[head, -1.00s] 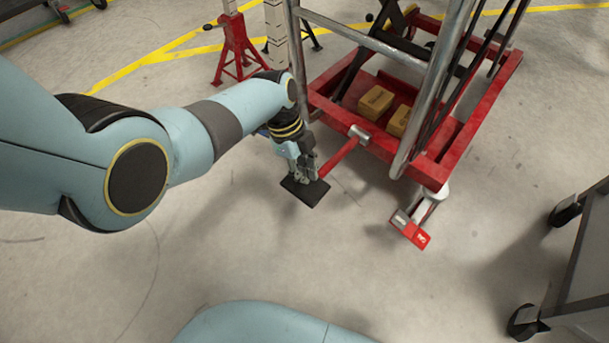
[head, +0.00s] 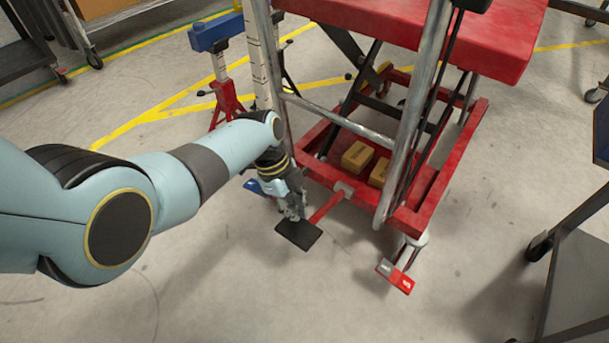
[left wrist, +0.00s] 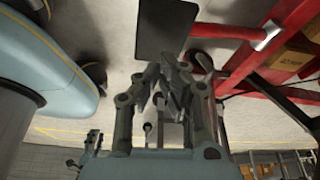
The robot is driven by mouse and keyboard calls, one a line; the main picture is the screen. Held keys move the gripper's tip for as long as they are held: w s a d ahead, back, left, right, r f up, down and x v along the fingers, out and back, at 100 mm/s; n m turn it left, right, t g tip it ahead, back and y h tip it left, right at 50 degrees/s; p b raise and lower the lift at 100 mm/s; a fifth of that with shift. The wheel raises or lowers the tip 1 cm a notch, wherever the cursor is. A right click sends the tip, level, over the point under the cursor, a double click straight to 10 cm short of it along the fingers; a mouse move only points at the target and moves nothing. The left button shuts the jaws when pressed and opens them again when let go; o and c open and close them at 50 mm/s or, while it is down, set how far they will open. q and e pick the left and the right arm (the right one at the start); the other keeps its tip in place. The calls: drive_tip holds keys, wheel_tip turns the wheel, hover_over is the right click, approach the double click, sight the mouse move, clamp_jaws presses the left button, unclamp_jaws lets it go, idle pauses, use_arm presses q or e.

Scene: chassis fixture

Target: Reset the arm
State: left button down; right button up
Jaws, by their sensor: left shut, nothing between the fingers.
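My left gripper (head: 294,212) is shut and empty, pointing down just above the black foot pedal (head: 298,234) of the red lift cart (head: 420,222). I cannot tell whether its fingertips touch the pedal. The pedal sits at the end of a red bar (head: 328,205) that runs to the cart's base. My right gripper is in neither view.
A red-and-white pedal (head: 396,276) sticks out at the cart's front corner. Two cardboard boxes (head: 357,157) lie on the cart's base. A red jack stand (head: 225,100) stands behind my left arm. A grey trolley (head: 575,290) is at the right. The floor in front is clear.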

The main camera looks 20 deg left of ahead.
use_arm(q)
drive_tip(key=s+a+f+n+y, duration=0.1)
drive_tip(key=s+a+f+n, duration=0.35)
drive_tip(key=s, duration=0.45)
drive_tip(key=s+a+f+n+y, duration=0.1)
drive_tip(key=s+a+f+n, duration=0.2)
drive_tip(key=s+a+n, duration=0.45)
drive_tip(key=s+a+r+n+y+p, duration=0.1)
drive_tip(key=s+p, duration=0.6)
drive_tip(key=s, duration=0.8)
drive_tip(key=s+a+r+n+t+y+p, duration=0.1)
drive_tip(key=s+n+p, duration=0.5)
drive_tip(key=s, duration=1)
drive_tip(key=shift+s+a+r+n+p, duration=0.25)
drive_tip(key=shift+a+r+n+p, duration=0.05)
drive_tip(key=shift+a+r+p, duration=0.65)
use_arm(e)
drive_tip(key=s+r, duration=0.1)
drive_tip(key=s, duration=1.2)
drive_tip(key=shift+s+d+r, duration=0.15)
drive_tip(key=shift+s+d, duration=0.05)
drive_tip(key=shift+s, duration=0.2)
